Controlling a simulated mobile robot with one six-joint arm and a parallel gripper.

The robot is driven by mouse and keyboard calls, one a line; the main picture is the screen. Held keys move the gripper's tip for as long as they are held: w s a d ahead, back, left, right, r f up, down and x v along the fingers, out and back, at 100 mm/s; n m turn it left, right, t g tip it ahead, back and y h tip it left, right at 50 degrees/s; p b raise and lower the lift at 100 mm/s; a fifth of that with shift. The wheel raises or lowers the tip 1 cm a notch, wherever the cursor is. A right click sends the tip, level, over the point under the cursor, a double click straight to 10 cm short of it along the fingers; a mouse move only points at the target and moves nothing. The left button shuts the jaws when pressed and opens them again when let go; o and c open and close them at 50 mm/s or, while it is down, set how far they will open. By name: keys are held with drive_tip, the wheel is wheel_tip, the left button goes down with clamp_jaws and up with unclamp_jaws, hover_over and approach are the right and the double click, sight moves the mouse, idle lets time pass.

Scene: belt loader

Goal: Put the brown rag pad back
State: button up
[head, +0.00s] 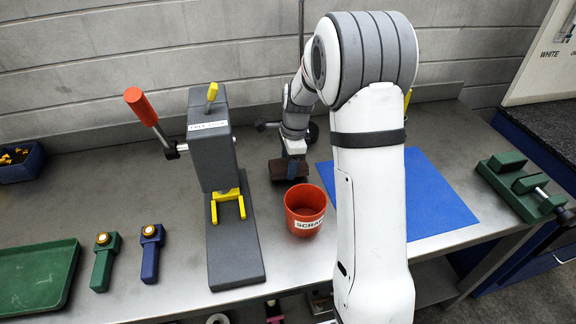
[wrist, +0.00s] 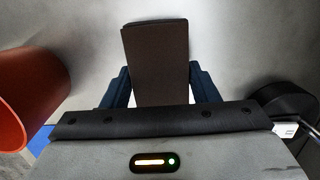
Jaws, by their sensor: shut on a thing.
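The brown rag pad (wrist: 155,60) is a dark brown block, seen in the wrist view between the two blue fingers of my gripper (wrist: 162,88). The fingers are shut on it, one on each side. In the head view the pad (head: 283,170) shows at the end of my arm, behind the red scrap cup, with my gripper (head: 291,168) partly hiding it. It is low over the grey bench; I cannot tell whether it touches the surface.
The red scrap cup (head: 305,210) stands close in front of the pad, and to its left in the wrist view (wrist: 30,90). A grey press (head: 212,150) with a red-knobbed lever stands left. A blue mat (head: 440,200) lies right. A green vise (head: 520,185) is at far right.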

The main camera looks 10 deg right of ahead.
drive_tip(key=shift+f, duration=0.75)
drive_tip(key=shift+f, duration=0.1)
drive_tip(key=o, duration=1)
drive_tip(key=shift+c, duration=0.2)
wheel_tip(320, 180, up, 12)
drive_tip(key=d, duration=0.1)
drive_tip(key=s+a+r+n+t+h, duration=0.1)
drive_tip(key=s+r+n+t, duration=0.1)
drive_tip(key=s+n, duration=1.6)
drive_tip(key=s, duration=0.9)
drive_tip(key=shift+a+r+t, duration=0.15)
drive_tip(key=shift+r+t, duration=0.2)
drive_tip(key=shift+t, duration=0.05)
